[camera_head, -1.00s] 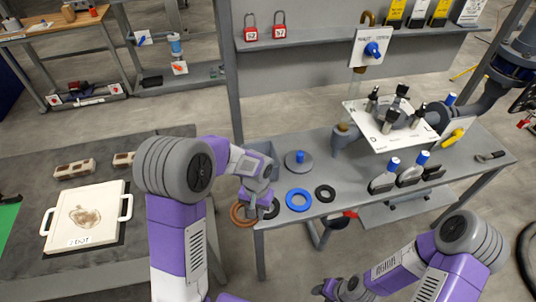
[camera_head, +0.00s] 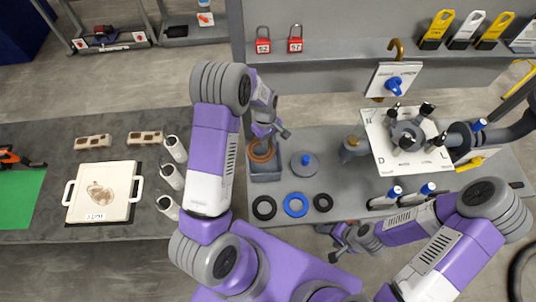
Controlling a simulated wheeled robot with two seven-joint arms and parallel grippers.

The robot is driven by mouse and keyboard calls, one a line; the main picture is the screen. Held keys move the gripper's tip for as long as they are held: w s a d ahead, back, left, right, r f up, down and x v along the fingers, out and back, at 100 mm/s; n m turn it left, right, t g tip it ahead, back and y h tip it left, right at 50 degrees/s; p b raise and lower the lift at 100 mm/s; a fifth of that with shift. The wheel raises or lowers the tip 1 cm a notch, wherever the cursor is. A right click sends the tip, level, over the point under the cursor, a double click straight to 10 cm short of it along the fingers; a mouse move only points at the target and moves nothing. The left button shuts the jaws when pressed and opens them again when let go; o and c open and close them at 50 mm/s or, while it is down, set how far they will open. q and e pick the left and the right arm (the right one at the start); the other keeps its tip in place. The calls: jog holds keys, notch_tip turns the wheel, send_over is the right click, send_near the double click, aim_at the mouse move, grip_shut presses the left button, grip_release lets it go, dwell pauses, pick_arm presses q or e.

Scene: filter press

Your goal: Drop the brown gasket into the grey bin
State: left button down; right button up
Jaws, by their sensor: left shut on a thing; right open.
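The brown gasket (camera_head: 262,158) is a flat brown ring at the left end of the grey workbench. My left gripper (camera_head: 262,143) is shut on it and hides its far side. The gasket appears over the opening of the small grey bin (camera_head: 266,176), whose front wall shows below it. I cannot tell how far above the bin floor it is. My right gripper (camera_head: 343,240) is open and empty, low by the front edge of the bench.
Black gaskets (camera_head: 264,208) and a blue gasket (camera_head: 296,205) lie along the bench's front edge. A grey disc with a blue knob (camera_head: 304,163) stands right of the bin. The valve with a white plate (camera_head: 407,143) stands further right. Red padlocks (camera_head: 263,42) are behind.

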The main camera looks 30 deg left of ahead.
pick_arm(q)
jog(key=shift+s+f+b, duration=0.15)
jog(key=shift+f+b, duration=0.3)
jog(key=shift+f, duration=0.15)
notch_tip(320, 180, down, 5)
jog(key=b, duration=0.3)
jog(key=shift+r, duration=0.1)
jog(key=c, duration=0.9)
grip_release()
jog(key=shift+r, duration=0.15)
jog(key=r, duration=0.7)
jog(key=shift+w+a+r, duration=0.15)
jog(key=shift+w+a, duration=0.1)
jog(key=shift+a, duration=0.15)
